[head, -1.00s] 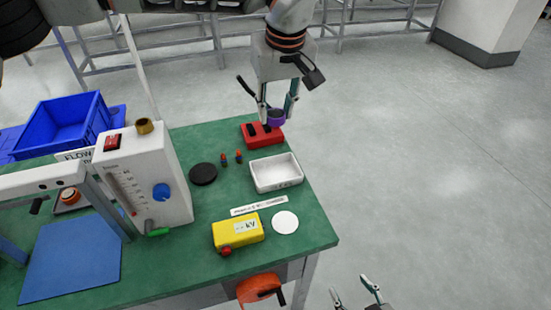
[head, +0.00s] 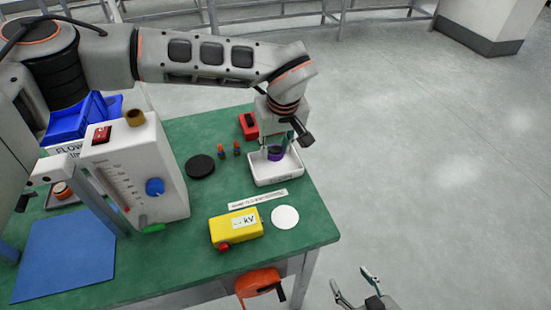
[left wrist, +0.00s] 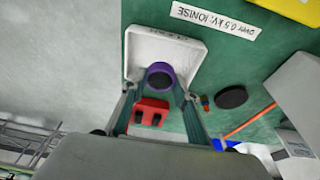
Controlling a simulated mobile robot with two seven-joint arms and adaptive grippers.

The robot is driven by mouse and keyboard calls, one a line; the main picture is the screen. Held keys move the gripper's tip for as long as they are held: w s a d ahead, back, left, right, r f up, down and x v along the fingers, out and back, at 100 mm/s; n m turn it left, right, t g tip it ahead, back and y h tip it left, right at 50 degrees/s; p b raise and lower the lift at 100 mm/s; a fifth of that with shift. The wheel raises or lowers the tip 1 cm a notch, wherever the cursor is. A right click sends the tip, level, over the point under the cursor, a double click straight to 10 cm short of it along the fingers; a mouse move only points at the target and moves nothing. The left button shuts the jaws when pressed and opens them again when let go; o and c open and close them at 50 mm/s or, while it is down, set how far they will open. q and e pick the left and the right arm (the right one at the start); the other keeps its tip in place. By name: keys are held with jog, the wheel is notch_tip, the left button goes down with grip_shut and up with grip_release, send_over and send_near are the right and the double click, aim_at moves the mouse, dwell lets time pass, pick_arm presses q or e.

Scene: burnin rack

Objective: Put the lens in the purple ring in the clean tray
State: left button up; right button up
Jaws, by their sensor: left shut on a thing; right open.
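The purple ring with the dark lens in it (head: 275,154) is held by my left gripper (head: 276,152) over the white clean tray (head: 262,180). In the left wrist view the ring (left wrist: 160,76) sits between the fingertips, in front of the tray (left wrist: 135,60). I cannot tell whether the ring touches the tray floor. My left gripper is shut on the ring, fingers pointing down. The red holder (head: 248,124) stands behind the tray and shows two dark slots in the left wrist view (left wrist: 150,112). My right gripper (head: 352,288) is open and empty, low at the right, off the table.
A yellow kV box (head: 235,228), a white disc (head: 285,217) and a paper label (head: 258,199) lie in front of the tray. A black disc (head: 200,166) and small coloured pegs (head: 229,150) are to its left. A white flow meter box (head: 140,170) stands further left.

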aim_at(275, 159)
pick_arm(q)
jog(key=shift+f, duration=2.2)
jog(key=shift+f, duration=0.1)
jog(key=o, duration=0.9)
jog(key=v, duration=1.2)
jog(key=shift+p, duration=0.35)
jog(key=shift+s, duration=0.1)
